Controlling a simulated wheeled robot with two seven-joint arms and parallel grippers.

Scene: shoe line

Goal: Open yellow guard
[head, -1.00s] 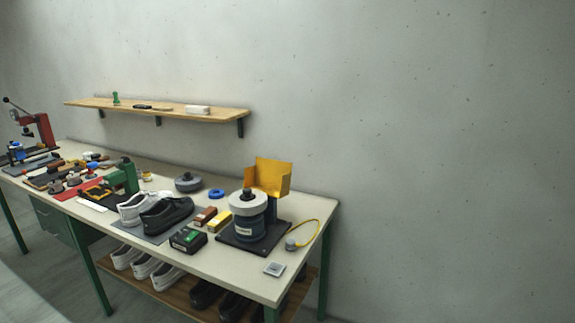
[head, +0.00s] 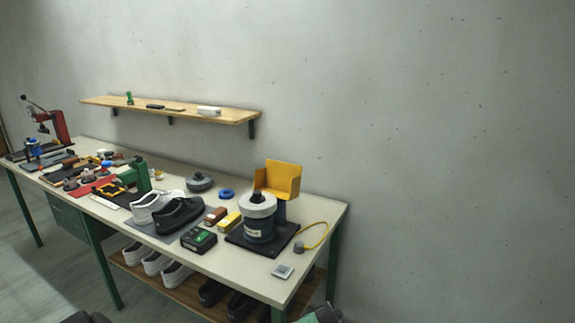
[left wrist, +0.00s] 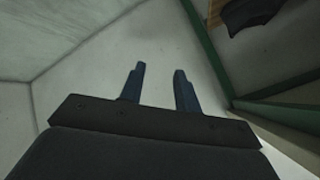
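The yellow guard (head: 284,179) stands upright at the back of a dark cylindrical machine (head: 259,224) with a grey round top, near the right end of the workbench. It looks tilted up, clear of the machine's top. In the left wrist view my left gripper (left wrist: 159,72) has its two fingers apart with nothing between them. It points at bare floor beside a green table leg, away from the guard. Dark parts of my own body show at the bottom edge of the head view. My right gripper cannot be made out in the head view.
The workbench (head: 310,222) has green legs and a lower shelf with shoes. A wall shelf (head: 180,108) hangs behind. The bench's front right corner is mostly clear.

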